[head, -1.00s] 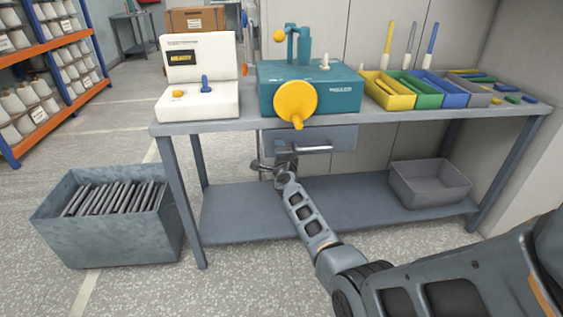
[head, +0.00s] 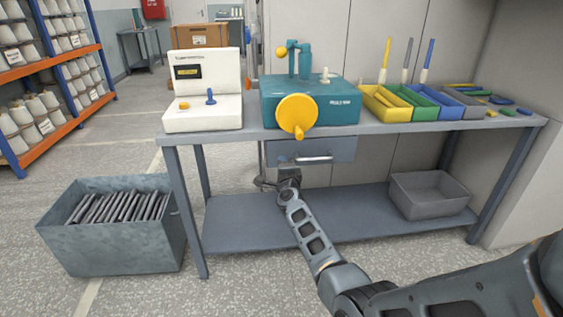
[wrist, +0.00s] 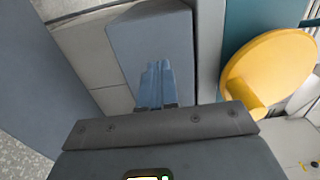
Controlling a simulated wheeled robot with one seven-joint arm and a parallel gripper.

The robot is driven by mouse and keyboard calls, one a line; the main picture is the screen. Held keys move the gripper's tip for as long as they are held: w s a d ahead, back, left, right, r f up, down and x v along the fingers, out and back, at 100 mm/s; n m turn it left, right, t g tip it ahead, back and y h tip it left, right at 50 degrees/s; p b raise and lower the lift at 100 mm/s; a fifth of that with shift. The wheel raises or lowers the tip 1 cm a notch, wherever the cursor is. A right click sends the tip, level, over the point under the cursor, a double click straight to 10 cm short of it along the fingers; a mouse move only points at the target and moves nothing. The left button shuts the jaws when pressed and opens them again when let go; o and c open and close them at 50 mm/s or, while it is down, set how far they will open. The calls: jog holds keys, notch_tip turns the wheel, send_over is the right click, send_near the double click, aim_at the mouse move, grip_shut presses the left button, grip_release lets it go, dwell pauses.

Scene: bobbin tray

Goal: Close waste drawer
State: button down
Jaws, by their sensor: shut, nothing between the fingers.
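The waste drawer (head: 340,149) is a grey-blue box front with a pale bar handle (head: 314,159), hung under the workbench top below the teal machine. Its front sits close beneath the bench edge and looks about flush; any small gap is hard to tell. My gripper (head: 287,173) is just below and left of the handle, apart from it as far as I see. In the wrist view its fingers (wrist: 157,84) are together and empty, in front of a blue-grey panel (wrist: 145,35) that is probably the drawer front. The drawer's inside is hidden.
The teal machine (head: 335,100) with a yellow handwheel (head: 297,114) stands on the bench above the drawer. A white device (head: 205,115) is to its left, coloured bins to its right. A grey bin (head: 430,205) sits on the lower shelf.

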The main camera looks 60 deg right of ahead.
jog(key=p+v, duration=0.4)
jog(key=v, duration=0.6)
jog(key=shift+a, duration=0.15)
jog(key=shift+s, duration=0.15)
jog(key=s+a+r+n+t+y+p, duration=0.3)
jog(key=s+a+n+y, duration=0.4)
jog(key=s+a+n, duration=1.35)
jog(key=s+a+r+n+y+p, duration=0.1)
jog(key=s+a+r+n+y, duration=0.5)
jog(key=s+a+r, duration=0.9)
jog(key=s+a+n, duration=0.1)
jog(key=a, duration=0.2)
jog(key=shift+s+r+y+p, duration=0.15)
jog(key=shift+s+y+p, duration=0.25)
